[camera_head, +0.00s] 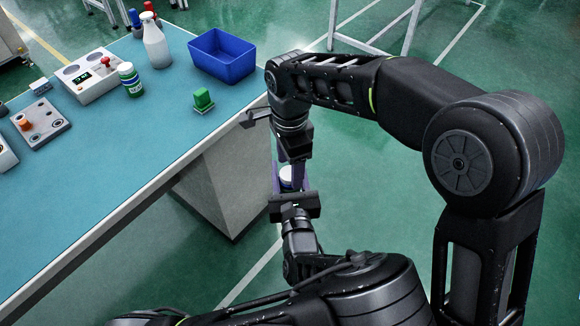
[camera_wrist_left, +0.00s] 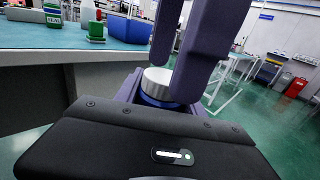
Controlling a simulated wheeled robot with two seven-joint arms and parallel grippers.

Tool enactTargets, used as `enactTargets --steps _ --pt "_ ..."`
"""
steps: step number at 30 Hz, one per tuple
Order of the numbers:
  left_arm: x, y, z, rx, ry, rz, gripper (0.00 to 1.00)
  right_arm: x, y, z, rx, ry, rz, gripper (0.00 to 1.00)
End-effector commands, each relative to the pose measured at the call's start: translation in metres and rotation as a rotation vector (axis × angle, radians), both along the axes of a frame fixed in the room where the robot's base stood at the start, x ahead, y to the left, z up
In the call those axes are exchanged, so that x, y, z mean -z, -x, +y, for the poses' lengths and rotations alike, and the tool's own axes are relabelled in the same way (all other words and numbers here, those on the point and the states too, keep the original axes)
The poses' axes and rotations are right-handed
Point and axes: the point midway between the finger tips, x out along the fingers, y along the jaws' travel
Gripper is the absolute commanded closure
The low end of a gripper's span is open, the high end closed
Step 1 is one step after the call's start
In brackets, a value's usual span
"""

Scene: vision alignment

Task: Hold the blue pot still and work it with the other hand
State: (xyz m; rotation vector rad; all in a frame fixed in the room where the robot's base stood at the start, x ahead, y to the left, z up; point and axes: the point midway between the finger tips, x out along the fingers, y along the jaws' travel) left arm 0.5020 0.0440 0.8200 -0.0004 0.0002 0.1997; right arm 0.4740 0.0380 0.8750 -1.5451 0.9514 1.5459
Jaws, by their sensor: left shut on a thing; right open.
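The blue pot (camera_wrist_left: 158,96) has a white lid (camera_wrist_left: 157,78). It is upright between the fingers of my left gripper (camera_head: 288,182), which is shut on it, off the table's edge. In the head view the white lid (camera_head: 286,172) shows and most of the body is hidden. My right gripper (camera_head: 294,158) is open and points down from above. In the left wrist view its two purple fingers (camera_wrist_left: 176,82) hang at the lid, one partly in front of it. I cannot tell whether they touch the lid.
The teal table (camera_head: 130,165) lies to the left. Open green floor surrounds my arms.

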Motion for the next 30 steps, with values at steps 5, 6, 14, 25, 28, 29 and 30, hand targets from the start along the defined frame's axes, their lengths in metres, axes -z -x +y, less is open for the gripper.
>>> enactTargets --steps 5,6,14,25,28,29,30 --pt "0.0 0.0 0.0 0.0 0.0 -0.001 1.0 -0.024 -0.001 0.0 0.001 -0.002 -0.002 0.39" --pt "0.0 0.0 0.0 0.0 0.0 -0.001 1.0 -0.028 -0.001 0.0 0.001 -0.002 -0.002 0.39" --pt "0.0 0.0 0.0 0.0 0.0 -0.001 1.0 -0.033 0.0 0.0 0.001 -0.001 0.0 0.39" --pt "0.0 0.0 0.0 0.0 0.0 -0.001 1.0 -0.061 -0.001 0.001 -0.079 -0.005 0.0 0.51" --pt "0.0 0.0 0.0 0.0 0.0 -0.001 1.0 -0.068 0.0 0.0 -0.101 -0.002 -0.001 0.51" --pt "0.0 0.0 0.0 0.0 0.0 -0.001 1.0 -0.068 0.0 0.0 -0.104 -0.001 0.0 0.51" --pt "0.0 0.0 0.0 0.0 0.0 -0.001 1.0 -0.068 0.0 0.001 -0.105 0.0 0.0 0.51"
